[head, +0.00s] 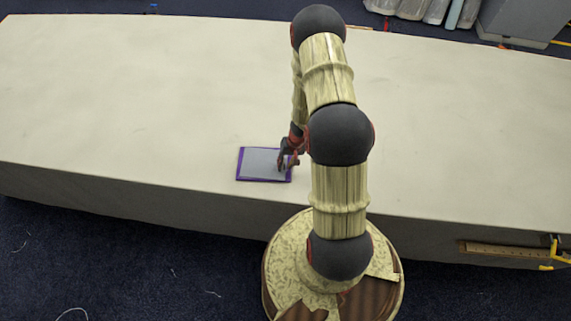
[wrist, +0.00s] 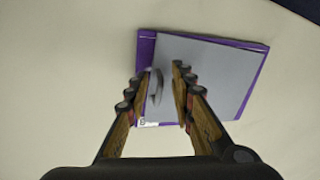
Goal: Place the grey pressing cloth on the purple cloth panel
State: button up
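The purple cloth panel (head: 239,172) lies flat near the table's front edge, and its purple border also shows in the wrist view (wrist: 146,50). The grey pressing cloth (head: 260,162) lies on the panel and covers most of it; it also shows in the wrist view (wrist: 225,70). A strip of purple stays bare along its left side. My gripper (head: 287,165) is over the right part of the cloth, pointing down. In the wrist view, its fingers (wrist: 160,74) are apart, with a small raised grey piece, perhaps a fold of the cloth, standing between them without visible contact.
The long table (head: 150,90) with its pale cover is clear around the panel. Its front edge is close below the panel. A wooden strip and a yellow clamp (head: 556,254) are at the lower right, off the tabletop.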

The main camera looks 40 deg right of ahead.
jog(key=p+v, duration=0.5)
jog(key=v, duration=0.7)
jog(key=w+d+r+t+h, duration=0.1)
jog(key=w+r+h, duration=0.15)
jog(key=r, duration=0.35)
jog(key=w+d+r+n+t+h, duration=0.1)
jog(key=w+d+r, duration=0.1)
jog(key=w+r, duration=0.35)
jog(key=w+d+r+t+h, duration=0.1)
jog(key=w+r, duration=0.1)
jog(key=r, duration=0.6)
notch_tip(320, 180, up, 16)
jog(key=s+a+n+h, duration=0.1)
jog(key=a+h, duration=0.2)
jog(key=s+a+r+n+t, duration=0.1)
jog(key=s+a+r, duration=0.7)
jog(key=r, duration=0.2)
jog(key=s+a+r+n+y, duration=0.3)
jog(key=s+a+y, duration=0.2)
jog(key=s+a, duration=0.8)
jog(key=a, duration=0.2)
jog(key=shift+a+r+n, duration=0.25)
jog(key=shift+a+n, duration=0.05)
jog(key=shift+n, duration=0.1)
jog(key=shift+y, duration=0.25)
